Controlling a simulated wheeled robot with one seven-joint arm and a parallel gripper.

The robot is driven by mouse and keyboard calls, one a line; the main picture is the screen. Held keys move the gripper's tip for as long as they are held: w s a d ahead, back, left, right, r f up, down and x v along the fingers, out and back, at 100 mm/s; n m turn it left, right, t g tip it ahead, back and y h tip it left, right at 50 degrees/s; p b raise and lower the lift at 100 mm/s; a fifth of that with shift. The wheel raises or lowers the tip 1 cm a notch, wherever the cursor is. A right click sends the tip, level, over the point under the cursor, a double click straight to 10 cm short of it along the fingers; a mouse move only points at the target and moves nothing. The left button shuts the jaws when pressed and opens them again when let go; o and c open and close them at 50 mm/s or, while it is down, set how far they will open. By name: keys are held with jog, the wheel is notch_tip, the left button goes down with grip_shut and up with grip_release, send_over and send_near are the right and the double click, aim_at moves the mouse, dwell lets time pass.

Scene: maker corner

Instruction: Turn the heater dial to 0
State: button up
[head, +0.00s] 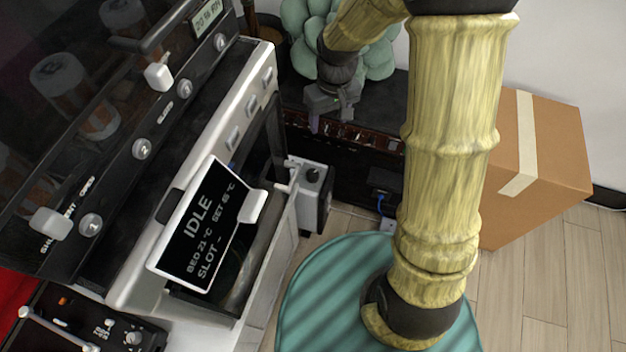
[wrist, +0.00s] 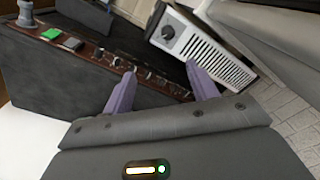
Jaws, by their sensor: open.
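The heater (head: 312,200) is a small white and dark box standing on the floor beside the machine, with a dark round dial (head: 313,174) on its top. In the wrist view the heater (wrist: 215,52) shows a slotted white face, and its dial (wrist: 168,32) sits at the upper left end. The dial's setting is too small to read. My gripper (head: 331,114) is open and empty, above and behind the heater in the head view. In the wrist view my gripper (wrist: 160,76) has its two purple fingers apart, with the dial beyond them and not touched.
A white-framed machine with a tilted display (head: 205,225) reading IDLE stands left of the heater. A dark console (wrist: 75,65) with a row of knobs and a green button lies to the left in the wrist view. A cardboard box (head: 545,150) stands at the right.

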jog(key=n+b, duration=0.1)
jog(key=b, duration=0.4)
send_over(313, 173)
notch_tip(313, 173, down, 8)
jog(key=f, duration=0.1)
jog(key=shift+w+d+r, duration=0.25)
jog(key=shift+d+r, duration=0.05)
jog(key=shift+d, duration=0.15)
jog(key=f+b, duration=0.2)
jog(key=f, duration=0.3)
jog(key=f+b, duration=0.3)
jog(key=f, duration=0.3)
jog(key=a+f+b, duration=0.1)
jog(key=f+b, duration=0.2)
jog(key=f, duration=0.3)
jog(key=shift+s+f, duration=0.2)
jog(key=shift+s, duration=0.1)
jog(key=c, duration=1)
